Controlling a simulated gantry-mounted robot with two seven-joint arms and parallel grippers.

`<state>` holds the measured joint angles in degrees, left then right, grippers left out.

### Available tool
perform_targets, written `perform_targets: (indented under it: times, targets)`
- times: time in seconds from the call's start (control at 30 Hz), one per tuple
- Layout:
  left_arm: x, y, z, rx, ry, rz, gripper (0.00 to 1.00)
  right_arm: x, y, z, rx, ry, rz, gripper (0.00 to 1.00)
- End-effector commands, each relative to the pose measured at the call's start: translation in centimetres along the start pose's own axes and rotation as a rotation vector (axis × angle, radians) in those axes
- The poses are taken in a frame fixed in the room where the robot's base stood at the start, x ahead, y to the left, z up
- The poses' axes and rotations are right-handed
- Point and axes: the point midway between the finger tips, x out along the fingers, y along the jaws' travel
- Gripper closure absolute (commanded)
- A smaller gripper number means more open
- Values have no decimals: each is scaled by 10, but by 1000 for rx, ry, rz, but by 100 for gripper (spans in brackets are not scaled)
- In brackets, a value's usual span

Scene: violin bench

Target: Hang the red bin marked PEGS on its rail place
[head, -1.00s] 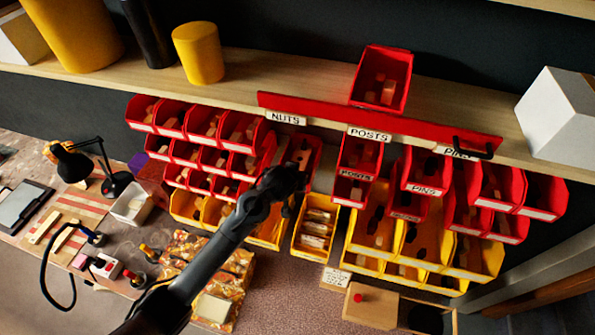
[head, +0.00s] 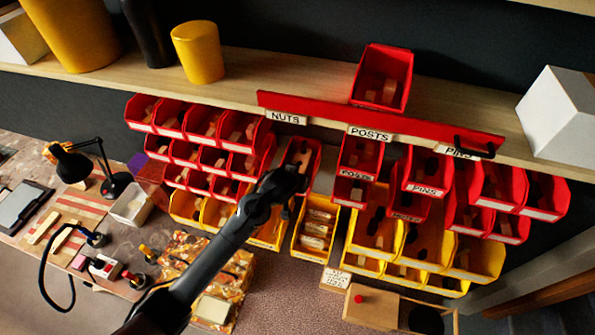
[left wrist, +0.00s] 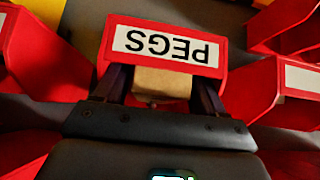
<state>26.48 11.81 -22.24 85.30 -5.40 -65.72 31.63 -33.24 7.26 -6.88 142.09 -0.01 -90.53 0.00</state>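The red PEGS bin (left wrist: 165,46) is between the two fingers of my left gripper (left wrist: 155,96) in the left wrist view, its white label upside down and a tan block showing below it. The fingers press close to its sides, so the gripper looks shut on it. In the head view my left gripper (head: 290,182) is in front of the held bin (head: 302,156), just below the red rail (head: 330,112) near the NUTS label. I cannot tell whether the bin touches the rail. My right gripper is not in view.
Red bins (head: 205,122) crowd the left, and POSTS bins (head: 358,158) hang to the right of the held bin. Yellow bins (head: 316,225) are below. Another red bin (head: 383,77) stands on the wooden shelf (head: 250,72) above the rail.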

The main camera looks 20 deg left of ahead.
Motion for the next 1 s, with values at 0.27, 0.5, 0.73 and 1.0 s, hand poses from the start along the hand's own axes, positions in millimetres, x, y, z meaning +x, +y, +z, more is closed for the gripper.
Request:
perform_targets:
  times: [0.27, 0.5, 0.73, 1.0]
  targets:
    - [-1, 0, 2, 1, -3, 0, 12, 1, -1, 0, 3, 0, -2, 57]
    - [-22, 1, 3, 0, -2, 1, 12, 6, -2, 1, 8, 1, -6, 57]
    - [-60, 1, 4, 2, -3, 2, 12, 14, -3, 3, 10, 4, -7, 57]
    - [-97, 1, 2, 2, -2, 2, 12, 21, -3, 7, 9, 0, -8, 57]
